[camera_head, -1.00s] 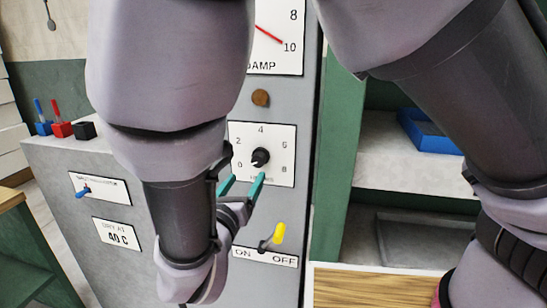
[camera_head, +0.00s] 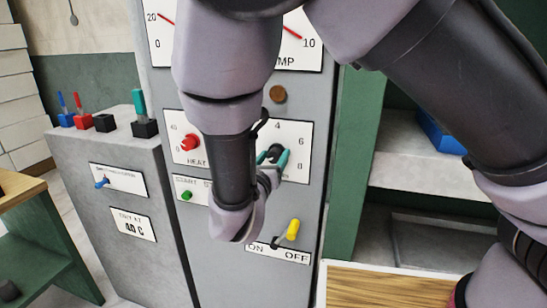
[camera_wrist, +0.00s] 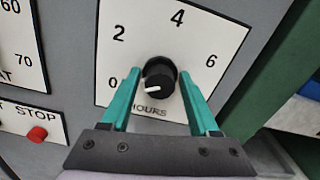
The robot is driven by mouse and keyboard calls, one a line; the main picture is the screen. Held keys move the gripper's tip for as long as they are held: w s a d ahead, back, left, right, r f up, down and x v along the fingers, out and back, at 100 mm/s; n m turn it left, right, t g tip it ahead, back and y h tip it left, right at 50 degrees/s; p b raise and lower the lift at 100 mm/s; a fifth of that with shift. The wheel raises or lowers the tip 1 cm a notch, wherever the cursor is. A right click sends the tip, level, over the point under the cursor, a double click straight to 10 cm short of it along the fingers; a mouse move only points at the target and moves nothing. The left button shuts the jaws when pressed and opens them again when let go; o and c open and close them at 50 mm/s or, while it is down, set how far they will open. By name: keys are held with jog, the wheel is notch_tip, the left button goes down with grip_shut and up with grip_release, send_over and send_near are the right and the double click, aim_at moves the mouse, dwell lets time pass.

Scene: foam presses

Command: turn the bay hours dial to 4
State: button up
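The bay hours dial is a black round knob (camera_wrist: 160,80) on a white plate (camera_wrist: 215,40) marked 0, 2, 4, 6 and HOURS. Its white pointer mark points left, close to the 0. In the head view the knob (camera_head: 273,153) is partly hidden by my gripper. My gripper (camera_wrist: 159,76) has two teal fingers, one on each side of the knob, with small gaps seeming to show beside it. In the head view my gripper (camera_head: 272,158) is at the dial plate, and its wrist covers the plate's left part.
A red heat knob (camera_head: 190,142) and a green start button (camera_head: 187,195) are left of the dial. A yellow ON/OFF lever (camera_head: 292,230) is below it. A red stop button (camera_wrist: 37,134) shows in the wrist view. An open green-framed shelf (camera_head: 400,160) stands right.

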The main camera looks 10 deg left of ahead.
grip_shut()
jog(key=shift+m, duration=0.3)
